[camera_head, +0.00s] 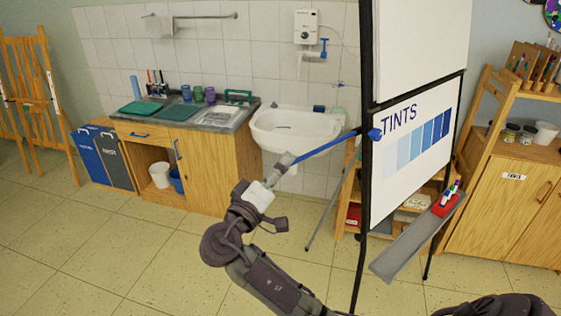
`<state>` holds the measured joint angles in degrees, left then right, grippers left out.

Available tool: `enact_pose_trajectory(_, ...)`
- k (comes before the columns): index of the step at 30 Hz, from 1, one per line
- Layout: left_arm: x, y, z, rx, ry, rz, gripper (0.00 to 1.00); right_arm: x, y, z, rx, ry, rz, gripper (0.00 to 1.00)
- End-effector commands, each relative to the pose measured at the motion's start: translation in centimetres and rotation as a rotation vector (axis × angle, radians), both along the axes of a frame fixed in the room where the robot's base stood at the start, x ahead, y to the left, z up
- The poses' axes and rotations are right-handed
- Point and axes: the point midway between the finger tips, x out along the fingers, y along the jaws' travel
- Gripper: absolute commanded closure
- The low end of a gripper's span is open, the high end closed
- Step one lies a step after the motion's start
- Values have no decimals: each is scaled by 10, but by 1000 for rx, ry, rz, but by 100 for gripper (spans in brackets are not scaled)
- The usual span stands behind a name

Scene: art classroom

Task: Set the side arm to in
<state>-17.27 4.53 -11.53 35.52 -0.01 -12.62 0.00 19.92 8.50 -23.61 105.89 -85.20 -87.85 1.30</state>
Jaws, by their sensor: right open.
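The side arm (325,147) is a thin blue bar on the flipchart stand. It sticks out to the left from a blue joint (374,134) on the stand's left black post, away from the board. A grey piece (283,164) shows at its outer left end. My right gripper (268,184) is at that outer end, just below and left of the grey piece. It is open; its fingers are small and partly hidden, and I cannot tell whether they touch the arm. My left gripper is out of view.
The flipchart board (405,175) reads "TINTS", with a grey tray (415,240) below holding pens in a red holder (446,204). Behind are a white sink (295,140) and wooden cabinet (225,165). Wooden furniture (510,195) stands right. The tiled floor at left is clear.

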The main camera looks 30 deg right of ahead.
Motion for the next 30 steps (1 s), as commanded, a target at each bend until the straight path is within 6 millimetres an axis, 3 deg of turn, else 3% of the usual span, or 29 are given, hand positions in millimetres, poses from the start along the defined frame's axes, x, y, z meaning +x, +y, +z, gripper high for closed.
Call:
enact_pose_trajectory(9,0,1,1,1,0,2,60,1,-2,0,0,0,0,52)
enact_pose_trajectory(18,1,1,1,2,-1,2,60,1,-2,0,0,0,0,100)
enact_pose_trajectory(30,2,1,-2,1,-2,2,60,1,-6,-1,0,1,0,100)
